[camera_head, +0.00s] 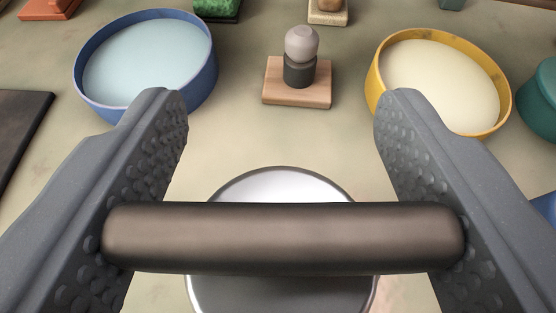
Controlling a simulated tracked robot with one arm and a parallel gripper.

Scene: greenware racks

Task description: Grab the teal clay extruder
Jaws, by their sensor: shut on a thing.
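My gripper (281,108) has its two grey, dimpled fingers far apart and shut on the two ends of a dark brown-grey bar (283,237). The bar lies level across the picture and looks like a handle. Below and behind it is a round, shiny silver-white thing (283,185), partly hidden by the bar. I cannot tell whether the two are joined. No teal shows on the bar, and I cannot tell whether it belongs to the teal clay extruder. A teal rounded thing (540,103) is cut off at the right edge, apart from my gripper.
Ahead stand a blue bowl (205,80) with pale blue contents, a yellow bowl (373,85) with cream contents, and a grey-knobbed tool (300,55) on a wooden block (283,90). A dark slab (20,125) lies left. Several small blocks line the back.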

